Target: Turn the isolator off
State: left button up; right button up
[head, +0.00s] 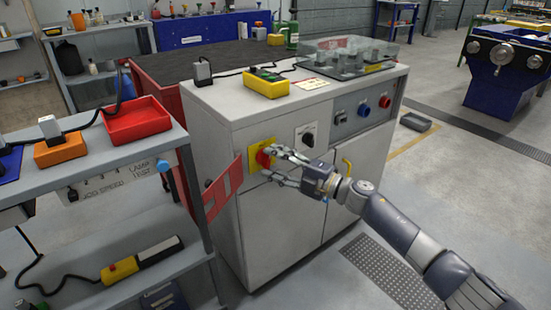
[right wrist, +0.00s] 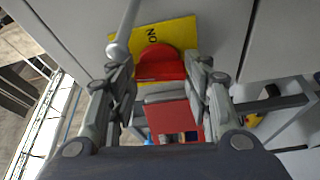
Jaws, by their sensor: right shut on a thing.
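The isolator is a red knob (head: 264,158) on a yellow plate (head: 253,170), on the front of a light grey cabinet. In the right wrist view, the red knob (right wrist: 158,62) sits between my fingers, and "ON" shows on the yellow plate (right wrist: 180,32). My right gripper (head: 272,164) is shut on the knob, one finger at each side. Fingers partly hide the knob in the head view, and I cannot tell its exact angle. A grey rod with a ball end (right wrist: 118,50) shows beside the plate. My left gripper is not in view.
A red flap (head: 223,190) stands open left of the isolator. A shelf bench with a red tray (head: 138,120) stands close at left.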

jog(key=shift+r+n+g+p, duration=0.15)
jog(key=shift+n+g+p, duration=0.15)
jog(key=shift+n+p, duration=0.3)
jog(key=shift+n+h, duration=0.3)
jog(key=o, duration=1.1)
jog(key=shift+a, duration=0.1)
jog(key=shift+c, duration=0.2)
jog(key=v, duration=1.2)
